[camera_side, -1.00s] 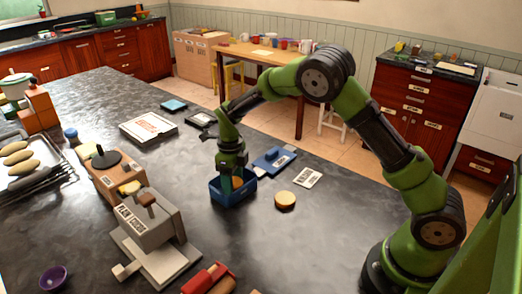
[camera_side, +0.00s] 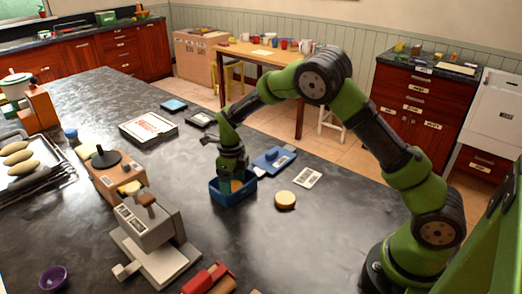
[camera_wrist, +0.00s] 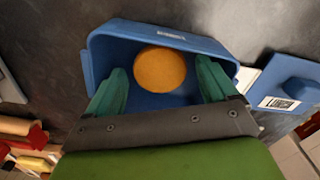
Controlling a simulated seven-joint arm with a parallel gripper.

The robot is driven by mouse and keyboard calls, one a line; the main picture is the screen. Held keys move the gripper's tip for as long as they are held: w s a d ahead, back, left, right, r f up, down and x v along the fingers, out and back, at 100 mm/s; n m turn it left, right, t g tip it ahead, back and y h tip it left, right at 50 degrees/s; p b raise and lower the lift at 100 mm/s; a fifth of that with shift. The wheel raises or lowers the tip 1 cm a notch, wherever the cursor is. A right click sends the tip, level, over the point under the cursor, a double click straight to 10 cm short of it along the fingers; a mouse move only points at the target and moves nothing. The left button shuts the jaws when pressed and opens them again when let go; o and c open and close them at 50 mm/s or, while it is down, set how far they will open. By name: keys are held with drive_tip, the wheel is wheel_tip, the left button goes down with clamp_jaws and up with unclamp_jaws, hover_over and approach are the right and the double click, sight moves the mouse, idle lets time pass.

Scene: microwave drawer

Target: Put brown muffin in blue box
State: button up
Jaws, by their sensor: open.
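The blue box (camera_side: 246,193) stands open on the dark counter, and its rim (camera_wrist: 95,60) fills the middle of the wrist view. A round orange-brown item (camera_wrist: 160,69), which looks like the brown muffin, lies inside the box near its far wall in the wrist view. My gripper (camera_wrist: 163,82) is open, with a green finger on each side of that item and a gap to each. In the side view my gripper (camera_side: 230,176) points down into the box.
A blue lid-like piece (camera_side: 271,160) lies behind the box, also seen in the wrist view (camera_wrist: 288,84). A cream round item (camera_side: 285,200) and a white card (camera_side: 307,178) lie to the right. A grey machine (camera_side: 150,235) stands front left.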

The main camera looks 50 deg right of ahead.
sight(233, 186)
drive_tip(key=s+r+n+t+y, duration=0.1)
drive_tip(key=s+r+n, duration=0.15)
drive_tip(key=r, duration=0.65)
drive_tip(key=s+r+n+t, duration=0.1)
drive_tip(key=s+r+n, duration=0.15)
drive_tip(key=r, duration=0.65)
drive_tip(key=s+r+n+t, duration=0.2)
drive_tip(key=s+n, duration=0.8)
drive_tip(key=n, duration=0.1)
drive_tip(key=s+a+r+n+t+y, duration=0.1)
drive_tip(key=s+r+n+t, duration=0.2)
drive_tip(key=s+n, duration=0.7)
drive_tip(key=shift+a+r+n, duration=0.2)
drive_tip(key=shift+n, duration=0.8)
